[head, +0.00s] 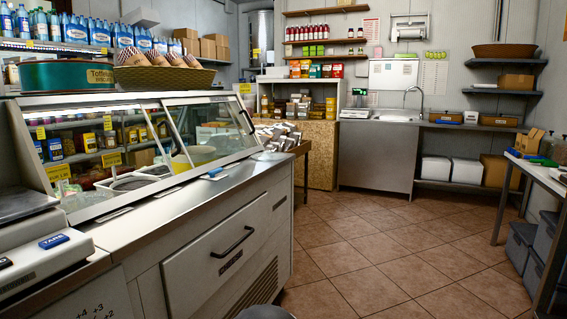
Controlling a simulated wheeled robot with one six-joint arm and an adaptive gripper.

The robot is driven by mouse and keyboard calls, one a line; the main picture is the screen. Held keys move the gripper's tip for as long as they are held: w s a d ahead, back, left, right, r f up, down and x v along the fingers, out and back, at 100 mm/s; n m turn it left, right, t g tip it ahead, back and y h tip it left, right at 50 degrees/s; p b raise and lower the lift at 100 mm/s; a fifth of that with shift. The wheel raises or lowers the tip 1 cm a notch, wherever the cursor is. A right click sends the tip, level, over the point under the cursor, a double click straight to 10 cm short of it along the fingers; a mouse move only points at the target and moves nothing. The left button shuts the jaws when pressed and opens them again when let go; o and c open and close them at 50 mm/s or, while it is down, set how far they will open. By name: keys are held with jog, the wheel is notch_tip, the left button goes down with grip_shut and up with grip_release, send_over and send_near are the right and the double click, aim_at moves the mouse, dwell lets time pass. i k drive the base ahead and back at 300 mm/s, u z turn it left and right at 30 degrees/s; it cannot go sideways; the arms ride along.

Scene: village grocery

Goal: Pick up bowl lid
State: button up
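I cannot make out a bowl lid for certain in the head view. Inside the glass-fronted display counter (130,222) on the left, a yellow round container (194,156) and a dark round tray or bowl (135,183) show behind the glass; whether either has a lid is too small to tell. My gripper is not in view. A dark rounded shape at the bottom edge cannot be identified.
A scale (38,240) stands at the front left. A small blue item (215,172) lies on the counter ledge. A sink unit (380,150) stands at the back, and a table (545,178) with grey bins (520,245) below is at right. The tiled floor (400,250) between is clear.

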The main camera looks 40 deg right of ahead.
aim_at(268, 155)
jog(key=u, duration=0.25)
jog(key=k, duration=0.25)
jog(key=z, duration=1.75)
jog(key=i, duration=0.85)
jog(key=z, duration=0.4)
jog(key=i, duration=1.05)
jog(key=u, duration=0.45)
